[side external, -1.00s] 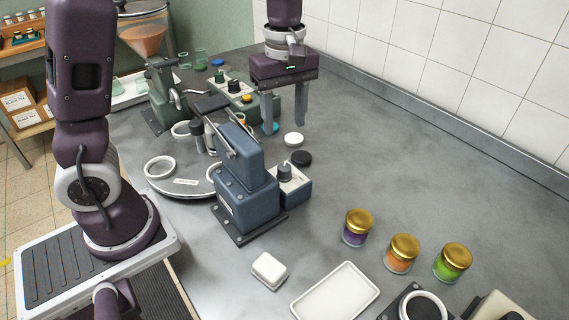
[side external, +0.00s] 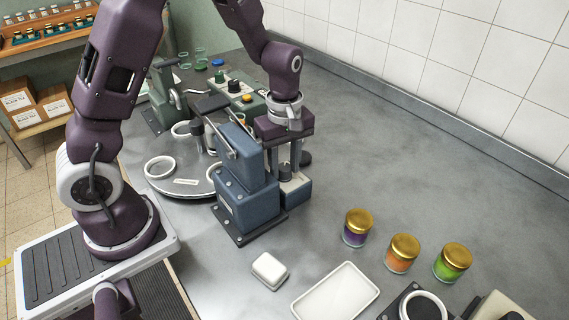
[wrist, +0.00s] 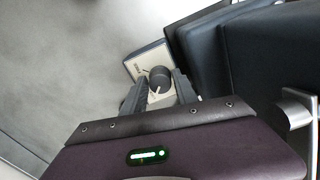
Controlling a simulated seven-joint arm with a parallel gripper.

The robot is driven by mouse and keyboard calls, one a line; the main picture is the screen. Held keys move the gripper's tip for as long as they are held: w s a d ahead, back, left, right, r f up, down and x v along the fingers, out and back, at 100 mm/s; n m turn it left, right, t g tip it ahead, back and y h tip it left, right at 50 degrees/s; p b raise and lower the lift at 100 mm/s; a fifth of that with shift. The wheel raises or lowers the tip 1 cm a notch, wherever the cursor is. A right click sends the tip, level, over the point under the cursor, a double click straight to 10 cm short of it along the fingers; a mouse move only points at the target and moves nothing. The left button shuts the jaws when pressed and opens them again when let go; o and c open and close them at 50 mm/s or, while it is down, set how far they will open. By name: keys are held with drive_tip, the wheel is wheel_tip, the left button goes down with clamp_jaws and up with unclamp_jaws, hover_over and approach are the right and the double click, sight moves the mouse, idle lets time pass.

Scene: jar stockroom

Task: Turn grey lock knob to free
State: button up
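The grey lock knob (side external: 285,171) is a dark round knob on top of a small blue-grey box with a pale top plate (side external: 298,184), attached beside the blue press (side external: 247,190). The wrist view shows the knob (wrist: 160,77) with a pale pointer line, on the light plate (wrist: 148,60) with small markings too small to read. My gripper (side external: 284,172) points down over the box, with one finger on each side of the knob. It looks open, with the knob between the fingertips (wrist: 161,80); whether they touch it is unclear.
The blue press stands close beside my gripper, with its lever (side external: 225,146) near. A round turntable (side external: 180,190) with white rings is to the left. Jars with gold lids (side external: 403,247) and a white tray (side external: 335,293) stand in front. The counter to the right is clear.

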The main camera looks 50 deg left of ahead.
clamp_jaws()
drive_tip(key=shift+m, duration=0.3)
drive_tip(key=m, duration=1.1)
drive_tip(key=shift+m, duration=0.3)
drive_tip(key=m, duration=0.5)
drive_tip(key=shift+m, duration=0.4)
drive_tip(key=shift+o, duration=2.3)
unclamp_jaws()
